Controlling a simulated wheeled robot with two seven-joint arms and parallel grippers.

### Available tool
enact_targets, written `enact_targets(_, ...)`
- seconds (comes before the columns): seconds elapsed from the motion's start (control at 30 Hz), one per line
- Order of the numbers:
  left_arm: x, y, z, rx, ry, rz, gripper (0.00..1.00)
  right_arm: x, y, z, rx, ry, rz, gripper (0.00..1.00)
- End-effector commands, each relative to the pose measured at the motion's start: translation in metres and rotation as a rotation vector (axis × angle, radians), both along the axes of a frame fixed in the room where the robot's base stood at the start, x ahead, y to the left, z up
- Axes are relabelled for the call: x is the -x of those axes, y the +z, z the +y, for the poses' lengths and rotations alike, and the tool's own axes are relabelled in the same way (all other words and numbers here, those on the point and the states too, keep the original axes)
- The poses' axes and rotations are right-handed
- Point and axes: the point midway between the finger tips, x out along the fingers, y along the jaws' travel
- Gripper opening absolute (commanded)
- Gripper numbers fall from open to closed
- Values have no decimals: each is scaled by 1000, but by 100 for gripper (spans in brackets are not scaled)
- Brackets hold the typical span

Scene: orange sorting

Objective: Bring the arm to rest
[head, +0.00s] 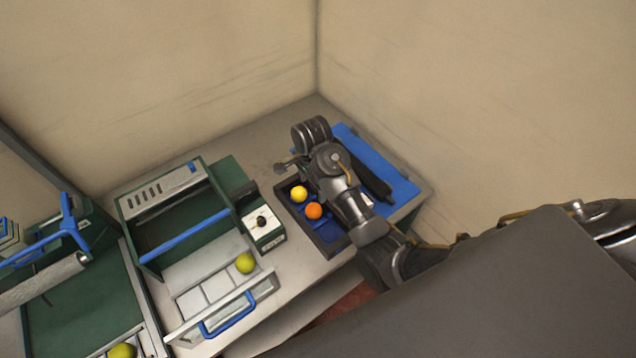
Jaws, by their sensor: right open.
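My right arm reaches in from the lower right and bends over the dark tray. My right gripper (290,167) is open near the tray's far left corner; its fingers are small and partly hidden by my wrist. A yellow ball (299,194) and an orange ball (313,211) lie in the dark tray (323,245) with a blue inside, just below my gripper and apart from it. My arm hides the tray's right part. My left gripper is not in view.
A yellow-green fruit (245,263) sits on a silver sorting tray (190,305) with a blue handle. A green machine (170,215) and a button box (264,228) stand beside it. Another yellow-green fruit (122,351) is at the bottom left. Walls close off the back.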

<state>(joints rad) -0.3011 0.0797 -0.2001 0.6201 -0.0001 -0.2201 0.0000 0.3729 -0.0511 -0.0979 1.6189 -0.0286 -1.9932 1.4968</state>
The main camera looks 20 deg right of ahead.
Motion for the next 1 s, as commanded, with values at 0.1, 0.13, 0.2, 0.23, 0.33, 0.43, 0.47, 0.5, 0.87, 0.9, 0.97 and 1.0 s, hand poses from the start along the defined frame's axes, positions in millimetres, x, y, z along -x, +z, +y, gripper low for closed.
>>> enact_targets(0.1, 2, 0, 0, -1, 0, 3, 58, 0, 0, -1, 0, -1, 0, 71)
enact_targets(0.13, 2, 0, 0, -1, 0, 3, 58, 0, 0, -1, 0, -1, 0, 71)
enact_targets(0.2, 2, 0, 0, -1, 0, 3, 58, 0, 0, -1, 0, -1, 0, 71)
enact_targets(0.23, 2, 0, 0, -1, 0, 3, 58, 0, 0, -1, 0, -1, 0, 71)
enact_targets(0.33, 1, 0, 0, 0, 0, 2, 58, 4, -3, -2, 1, 10, -1, 71)
enact_targets(0.43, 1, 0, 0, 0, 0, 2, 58, 19, -14, -6, 2, 84, -15, 71)
enact_targets(0.47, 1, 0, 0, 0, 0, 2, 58, 28, -19, -8, 5, 123, -22, 71)
enact_targets(0.5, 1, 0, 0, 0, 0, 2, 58, 41, -27, -12, 8, 189, -35, 71)
enact_targets(0.87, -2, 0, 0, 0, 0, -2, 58, 189, -50, -37, 105, 962, -179, 71)
enact_targets(0.9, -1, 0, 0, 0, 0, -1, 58, 199, -48, -38, 116, 1019, -189, 71)
enact_targets(0.97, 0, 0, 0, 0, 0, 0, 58, 213, -45, -39, 130, 1096, -201, 71)
enact_targets(1.0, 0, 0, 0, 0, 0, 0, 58, 221, -43, -39, 140, 1144, -208, 71)
